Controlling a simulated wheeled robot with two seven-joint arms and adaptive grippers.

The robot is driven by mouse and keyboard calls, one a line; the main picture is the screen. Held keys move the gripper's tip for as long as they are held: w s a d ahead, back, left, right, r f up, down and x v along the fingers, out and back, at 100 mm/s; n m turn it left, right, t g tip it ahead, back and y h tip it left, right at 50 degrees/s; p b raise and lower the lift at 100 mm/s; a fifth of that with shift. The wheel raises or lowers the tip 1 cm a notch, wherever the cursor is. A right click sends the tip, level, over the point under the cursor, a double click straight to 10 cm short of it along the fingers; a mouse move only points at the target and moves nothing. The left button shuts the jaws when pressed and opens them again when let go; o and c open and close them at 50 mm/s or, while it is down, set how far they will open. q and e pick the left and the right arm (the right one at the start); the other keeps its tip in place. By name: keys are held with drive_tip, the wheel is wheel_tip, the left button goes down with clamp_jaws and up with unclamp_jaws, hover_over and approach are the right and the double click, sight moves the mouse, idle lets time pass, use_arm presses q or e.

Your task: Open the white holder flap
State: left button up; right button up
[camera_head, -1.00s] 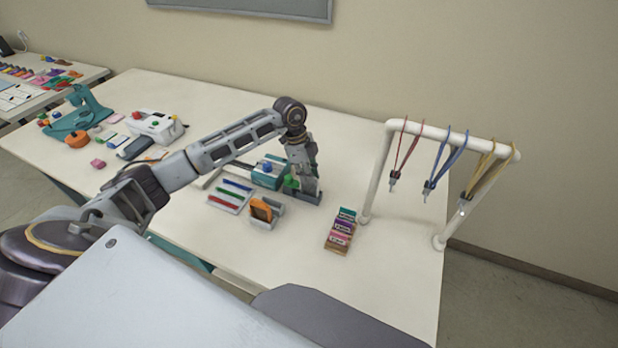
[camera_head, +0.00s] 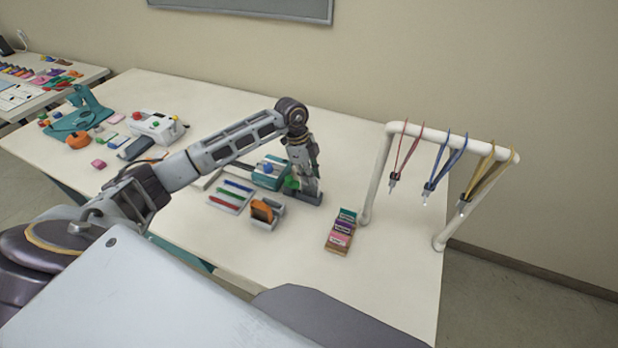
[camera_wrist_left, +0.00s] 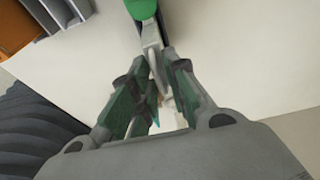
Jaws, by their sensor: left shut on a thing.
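My left gripper (camera_head: 306,188) points down at a small grey holder (camera_head: 312,199) with a green part (camera_head: 291,183) on the table. The left wrist view shows its dark green fingers (camera_wrist_left: 158,95) closed around a narrow pale piece (camera_wrist_left: 166,98). The fingers hide most of it, so I cannot tell how far the flap is turned. A grey bar (camera_wrist_left: 151,36) with a green cap (camera_wrist_left: 142,8) stands just beyond the fingertips. My right gripper is not in view.
A teal device (camera_head: 268,174) stands close left of my gripper. A pen tray (camera_head: 230,197) and a grey holder with an orange item (camera_head: 262,211) are nearby. A card rack (camera_head: 341,232) and a white lanyard stand (camera_head: 450,135) are to the right.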

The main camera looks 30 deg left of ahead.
use_arm(q)
drive_tip(key=shift+d+r+p, duration=0.4)
drive_tip(key=shift+d+r, duration=0.1)
drive_tip(key=shift+d, duration=0.1)
idle(0.4)
drive_tip(key=shift+d+r+p, duration=0.1)
drive_tip(key=shift+d+p, duration=0.25)
drive_tip(key=shift+d, duration=0.25)
drive_tip(key=shift+c, duration=0.2)
idle(0.9)
drive_tip(key=shift+o, duration=0.2)
drive_tip(key=shift+d+p, duration=0.3)
drive_tip(key=shift+d, duration=0.45)
idle(0.3)
drive_tip(key=shift+d+f, duration=0.35)
drive_tip(key=shift+d, duration=0.5)
drive_tip(key=shift+c, duration=0.2)
idle(1.0)
drive_tip(key=shift+d+f, duration=0.25)
idle(0.6)
drive_tip(key=shift+w+d, duration=0.15)
clamp_jaws()
drive_tip(key=shift+d+f, duration=0.15)
drive_tip(key=shift+f, duration=0.2)
